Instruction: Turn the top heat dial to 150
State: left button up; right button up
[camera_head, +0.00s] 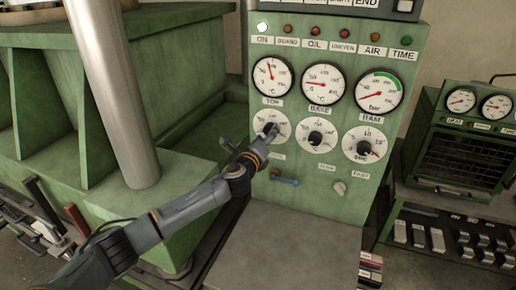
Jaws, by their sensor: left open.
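The green control panel (312,196) carries three white dials in a row under labels reading TOP, BASE and RAM. The top heat dial (280,120) is the leftmost, with a round white scale. My left gripper (267,136) reaches in from the lower left, with its open fingers at the dial's centre. The gripper and the dial's dark knob overlap, so I cannot tell whether the fingers touch the knob or where its pointer stands. The top gauge (271,77) above has a red needle pointing up and slightly left. My right gripper is not in view.
The base dial (315,138) and ram dial (366,145) sit close to the right. A grey column (115,90) and green press frame stand left. A green oven-like unit (460,155) is at right.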

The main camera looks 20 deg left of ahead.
pick_arm(q)
jog(key=s, duration=1)
jog(key=shift+s+a, duration=0.15)
jog(key=shift+a, duration=0.05)
